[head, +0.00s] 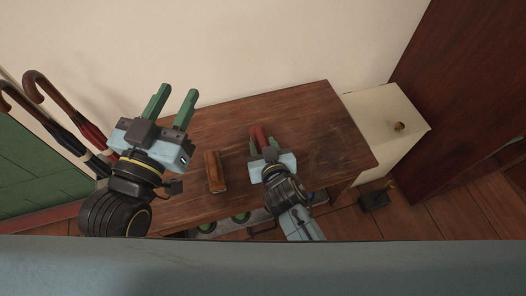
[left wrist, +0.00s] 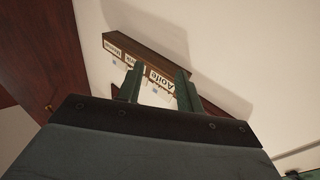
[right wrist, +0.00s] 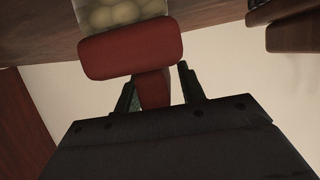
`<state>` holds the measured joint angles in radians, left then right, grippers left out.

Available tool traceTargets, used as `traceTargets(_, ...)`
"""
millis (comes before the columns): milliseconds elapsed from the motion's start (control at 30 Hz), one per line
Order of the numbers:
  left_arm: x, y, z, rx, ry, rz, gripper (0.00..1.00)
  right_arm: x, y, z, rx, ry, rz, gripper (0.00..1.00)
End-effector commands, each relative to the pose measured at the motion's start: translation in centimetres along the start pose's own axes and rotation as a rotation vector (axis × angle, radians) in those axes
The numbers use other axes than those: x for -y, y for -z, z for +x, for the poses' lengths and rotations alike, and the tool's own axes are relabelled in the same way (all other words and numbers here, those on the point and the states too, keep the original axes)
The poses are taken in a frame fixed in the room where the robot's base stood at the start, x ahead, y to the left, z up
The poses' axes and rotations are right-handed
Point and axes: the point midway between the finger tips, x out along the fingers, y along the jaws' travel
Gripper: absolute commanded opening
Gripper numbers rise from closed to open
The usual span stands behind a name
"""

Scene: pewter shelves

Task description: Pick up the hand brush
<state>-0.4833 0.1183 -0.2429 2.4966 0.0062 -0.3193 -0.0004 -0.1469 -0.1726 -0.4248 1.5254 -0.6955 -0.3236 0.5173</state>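The hand brush appears to be the red thing (head: 259,134) on the brown table. In the right wrist view its red block (right wrist: 130,53) and narrower red handle (right wrist: 154,90) show, with a pale, lumpy part (right wrist: 122,13) against the block. My right gripper (head: 262,151) is over it, hiding much of it in the head view. In the right wrist view the fingers (right wrist: 157,88) are apart with the handle between them, and a gap shows on the right side. My left gripper (head: 172,103) is open and empty, raised over the table's left side; its fingers also show in the left wrist view (left wrist: 158,82).
A brown wooden block (head: 213,172) lies on the table (head: 325,130) left of the red thing. A cream cabinet (head: 385,120) stands at the right. Umbrellas (head: 62,115) with curved handles stand at the left. A lettered rack (left wrist: 140,52) hangs on the wall. The table's right part is clear.

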Motion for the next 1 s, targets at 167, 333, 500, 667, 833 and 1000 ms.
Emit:
traceTargets(167,0.0,0.0,0.0,0.001,0.0,0.0,0.36,0.0,0.0,0.0,0.0,0.0,0.0,0.15)
traceTargets(333,0.0,0.0,0.0,0.002,0.0,0.0,0.36,0.0,0.0,0.0,0.0,0.0,0.0,0.0)
traceTargets(500,0.0,0.0,0.0,0.002,0.0,0.0,0.36,0.0,0.0,0.0,-0.001,0.0,0.0,0.0)
traceTargets(667,0.1,-0.2,0.0,0.014,0.002,0.001,0.36,0.0,0.1,-0.1,-0.001,0.0,0.0,0.0)
traceTargets(833,0.3,-1.2,-0.1,0.08,0.007,0.003,0.36,0.0,0.6,-0.2,-0.002,0.0,0.0,0.0)
traceTargets(1000,0.8,-3.3,-0.7,0.219,0.019,0.007,0.36,0.0,1.5,-0.6,-0.002,0.001,0.001,0.0)
